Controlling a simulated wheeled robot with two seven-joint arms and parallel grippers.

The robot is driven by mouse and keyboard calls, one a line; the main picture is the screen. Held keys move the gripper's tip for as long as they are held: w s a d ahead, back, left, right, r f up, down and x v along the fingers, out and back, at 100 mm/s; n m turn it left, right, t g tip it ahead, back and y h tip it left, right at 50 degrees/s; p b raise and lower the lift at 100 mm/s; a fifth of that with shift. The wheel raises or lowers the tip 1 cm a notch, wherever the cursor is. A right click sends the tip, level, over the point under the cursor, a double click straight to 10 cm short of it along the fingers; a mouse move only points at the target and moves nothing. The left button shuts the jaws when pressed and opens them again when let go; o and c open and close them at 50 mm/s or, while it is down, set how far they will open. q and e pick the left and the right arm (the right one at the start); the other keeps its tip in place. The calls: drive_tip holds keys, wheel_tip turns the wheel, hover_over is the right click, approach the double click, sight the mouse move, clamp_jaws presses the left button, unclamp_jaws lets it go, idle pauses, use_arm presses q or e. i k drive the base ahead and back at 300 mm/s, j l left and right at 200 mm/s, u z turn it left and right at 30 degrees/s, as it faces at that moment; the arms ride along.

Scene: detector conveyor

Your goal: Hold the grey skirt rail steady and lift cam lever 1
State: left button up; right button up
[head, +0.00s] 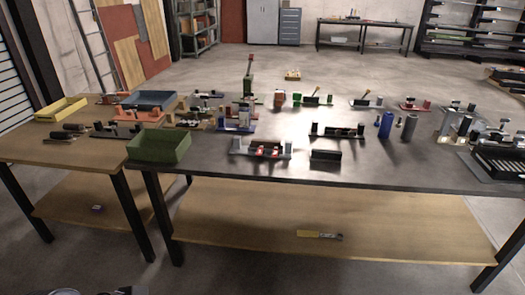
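No part can be surely told as the grey skirt rail or cam lever 1 at this size. A grey rail-like fixture (240,150) with red and white parts lies near the front edge of the dark table (400,177). A dark fixture (337,133) with upright posts stands behind it to the right. Two small fixtures farther back, one with green ends (312,100) and one grey (366,103), each have a slanted, lever-like piece on top. Neither of my grippers shows.
A green bin (160,147) stands at the dark table's left end. A wooden table (30,151) on the left holds a yellow tray (61,109) and a blue tray (150,100). A blue cylinder (386,125) and a grey cylinder (408,128) stand on the right.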

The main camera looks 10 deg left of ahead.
sight(259, 153)
drive_tip(key=i+l+u, duration=0.15)
drive_tip(key=u, duration=0.2)
drive_tip(key=i+l+u, duration=0.2)
drive_tip(key=u, duration=0.15)
drive_tip(key=i+l+u, duration=0.1)
drive_tip(key=l+u, duration=0.25)
drive_tip(key=i+l, duration=0.35)
drive_tip(key=l, duration=0.15)
drive_tip(key=i+l+u, duration=0.1)
drive_tip(key=i+l, duration=0.6)
drive_tip(key=l, duration=0.25)
drive_tip(key=i+u, duration=0.05)
